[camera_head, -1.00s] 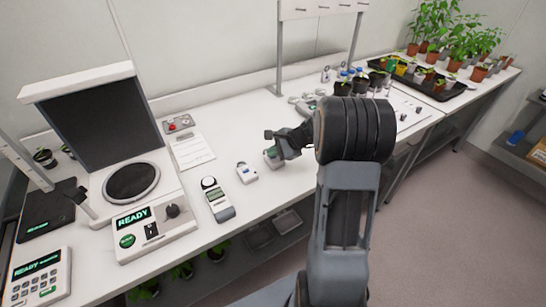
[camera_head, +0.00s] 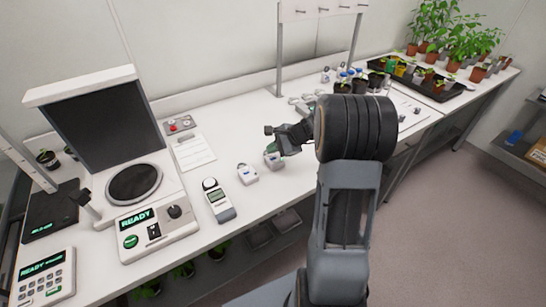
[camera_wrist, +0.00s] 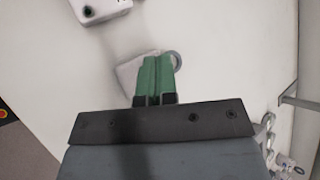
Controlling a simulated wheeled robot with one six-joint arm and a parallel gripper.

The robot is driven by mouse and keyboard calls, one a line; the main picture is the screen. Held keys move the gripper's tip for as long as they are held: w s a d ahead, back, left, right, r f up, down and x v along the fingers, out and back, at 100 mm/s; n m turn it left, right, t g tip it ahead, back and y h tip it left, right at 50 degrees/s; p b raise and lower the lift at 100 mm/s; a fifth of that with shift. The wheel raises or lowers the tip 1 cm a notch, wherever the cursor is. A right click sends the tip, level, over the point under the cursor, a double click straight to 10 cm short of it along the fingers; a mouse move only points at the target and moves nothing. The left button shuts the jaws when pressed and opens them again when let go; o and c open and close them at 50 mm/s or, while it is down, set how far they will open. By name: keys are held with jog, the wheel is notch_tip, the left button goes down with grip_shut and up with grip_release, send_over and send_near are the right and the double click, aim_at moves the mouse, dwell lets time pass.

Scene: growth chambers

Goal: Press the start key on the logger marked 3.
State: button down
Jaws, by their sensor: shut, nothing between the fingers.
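My gripper (camera_wrist: 160,66) has its green fingers shut together, with nothing between them. In the wrist view they lie over a small pale logger (camera_wrist: 128,72) with a grey ring at one corner, hiding its middle. I cannot tell whether the fingertips touch it. A second white logger (camera_wrist: 98,8) with a dark round spot is cut off at the top edge. In the head view, one small white logger (camera_head: 247,174) lies clear on the bench, and my gripper (camera_head: 271,153) is over another just right of it. No number is readable on either.
A handheld meter (camera_head: 217,200) lies left of the loggers. Further left is a white instrument (camera_head: 185,232) showing READY, and a keypad unit (camera_head: 45,277). A paper sheet (camera_head: 194,151) lies behind. Potted plants (camera_head: 430,45) stand at the far right of the white bench (camera_head: 240,130).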

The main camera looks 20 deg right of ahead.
aim_at(274, 160)
jog(key=shift+r+p, duration=1.35)
jog(key=shift+r, duration=0.7)
jog(key=shift+s+f+n, duration=0.15)
jog(key=shift+f+n, duration=0.05)
jog(key=shift+n, duration=0.1)
jog(key=s+n, duration=0.1)
jog(key=s+f+g, duration=0.1)
jog(key=s+f+n+g, duration=0.1)
jog(key=s, duration=0.1)
jog(key=shift+s+a+f+n+h, duration=0.1)
jog(key=shift+a+f+n+h, duration=0.1)
jog(key=shift+n+h, duration=0.15)
jog(key=s+a+r+n+h, duration=0.3)
jog(key=s+a+r+n, duration=0.1)
jog(key=s+n, duration=0.3)
jog(key=s+a+r+n+h, duration=0.3)
jog(key=s+a+r+n, duration=0.2)
jog(key=s, duration=0.5)
jog(key=shift+a+r+n, duration=0.2)
jog(key=shift+a+n, duration=0.4)
jog(key=shift+n, duration=0.55)
